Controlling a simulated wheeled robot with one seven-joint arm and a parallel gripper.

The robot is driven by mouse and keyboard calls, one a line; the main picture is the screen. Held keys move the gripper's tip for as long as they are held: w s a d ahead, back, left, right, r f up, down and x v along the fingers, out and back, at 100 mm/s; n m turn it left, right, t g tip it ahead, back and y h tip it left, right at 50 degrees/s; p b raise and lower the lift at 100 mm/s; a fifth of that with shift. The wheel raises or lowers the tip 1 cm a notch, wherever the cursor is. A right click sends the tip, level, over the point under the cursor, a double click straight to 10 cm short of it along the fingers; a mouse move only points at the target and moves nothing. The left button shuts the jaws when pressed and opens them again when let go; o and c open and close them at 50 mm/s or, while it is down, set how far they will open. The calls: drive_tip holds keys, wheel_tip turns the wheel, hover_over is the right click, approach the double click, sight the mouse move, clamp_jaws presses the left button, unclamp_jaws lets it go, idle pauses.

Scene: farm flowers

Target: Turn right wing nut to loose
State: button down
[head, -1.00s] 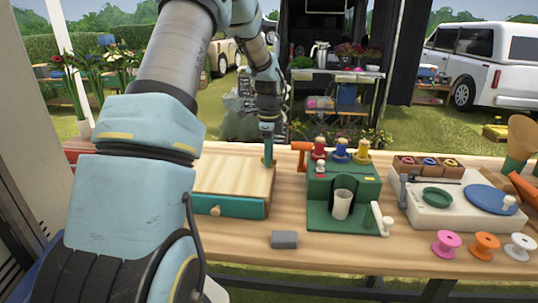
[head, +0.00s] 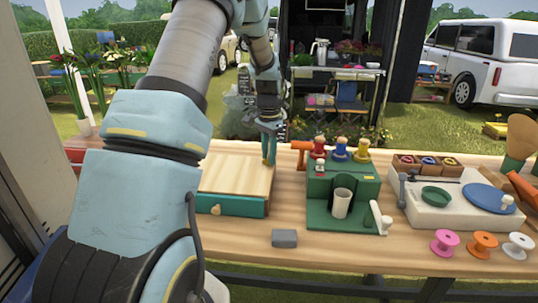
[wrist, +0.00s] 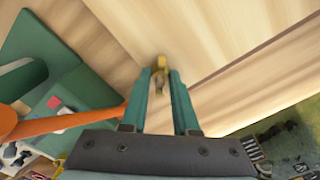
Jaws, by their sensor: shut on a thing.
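The right wing nut (wrist: 161,61) is small and yellow. It sits at the edge of the pale wooden box in the wrist view and is partly covered by my fingers; it is hidden in the head view. My gripper (wrist: 161,80) has its two teal fingers closed around the nut, one on each side. In the head view my gripper (head: 268,163) points down at the back right corner of the wooden box (head: 235,176), which has a teal front and a round knob (head: 216,210).
A green machine (head: 347,190) with colored spools on top stands right of the box. An orange handle (head: 301,147) is close to my gripper. A grey block (head: 284,239) lies in front. A white station (head: 450,211) is farther right.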

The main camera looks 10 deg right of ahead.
drive_tip(key=n, duration=0.7)
drive_tip(key=shift+a+p, duration=0.1)
drive_tip(key=shift+p, duration=0.25)
drive_tip(key=n+p, duration=0.1)
drive_tip(key=n, duration=0.5)
drive_tip(key=shift+s+n, duration=0.1)
drive_tip(key=shift+n, duration=0.3)
drive_tip(key=n+p, duration=0.2)
drive_tip(key=n, duration=0.4)
drive_tip(key=n+p, duration=0.2)
drive_tip(key=n, duration=0.4)
drive_tip(key=shift+n, duration=0.3)
drive_tip(key=shift+f, duration=0.1)
